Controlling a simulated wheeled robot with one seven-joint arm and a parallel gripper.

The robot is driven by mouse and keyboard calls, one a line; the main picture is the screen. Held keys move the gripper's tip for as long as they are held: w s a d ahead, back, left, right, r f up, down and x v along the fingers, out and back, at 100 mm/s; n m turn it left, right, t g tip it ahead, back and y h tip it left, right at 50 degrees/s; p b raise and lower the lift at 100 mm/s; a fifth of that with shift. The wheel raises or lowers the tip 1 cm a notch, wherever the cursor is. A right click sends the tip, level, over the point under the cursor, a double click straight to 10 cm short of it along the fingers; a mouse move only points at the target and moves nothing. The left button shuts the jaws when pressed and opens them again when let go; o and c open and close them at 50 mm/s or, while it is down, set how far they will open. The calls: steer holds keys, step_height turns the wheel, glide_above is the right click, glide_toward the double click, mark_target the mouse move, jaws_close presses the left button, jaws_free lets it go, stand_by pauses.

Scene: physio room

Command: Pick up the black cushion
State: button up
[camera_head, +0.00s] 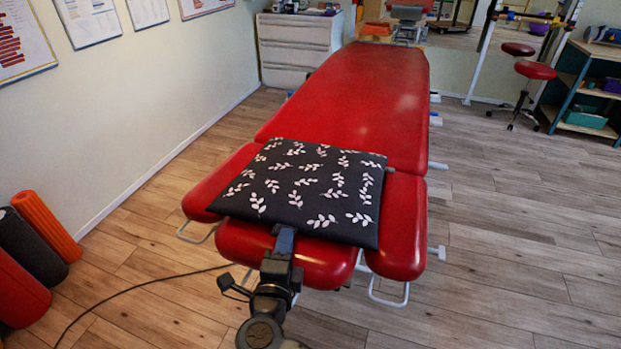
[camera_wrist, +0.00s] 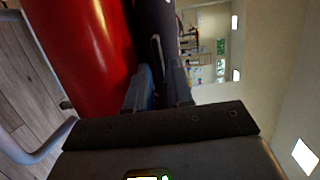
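The black cushion (camera_head: 298,190) with white leaf prints lies across the near end of the red treatment table (camera_head: 350,95) in the head view. My gripper (camera_head: 284,240) is at the middle of its near edge, in front of the table's end. In the wrist view, the dark cushion (camera_wrist: 155,18) runs between my two fingers, with one finger on each face. The fingers are close together with the cushion edge filling the narrow gap, so my gripper (camera_wrist: 160,85) looks shut on it. The exact contact is dark and partly hidden. The cushion still rests over the table.
Red, black and orange foam rollers (camera_head: 45,225) stand by the wall at left. A white drawer cabinet (camera_head: 297,45) stands at the back. A red stool (camera_head: 533,72) and a shelf (camera_head: 585,90) are at the far right. The wooden floor right of the table is clear.

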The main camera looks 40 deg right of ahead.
steer(key=shift+x, duration=0.95)
jaws_close()
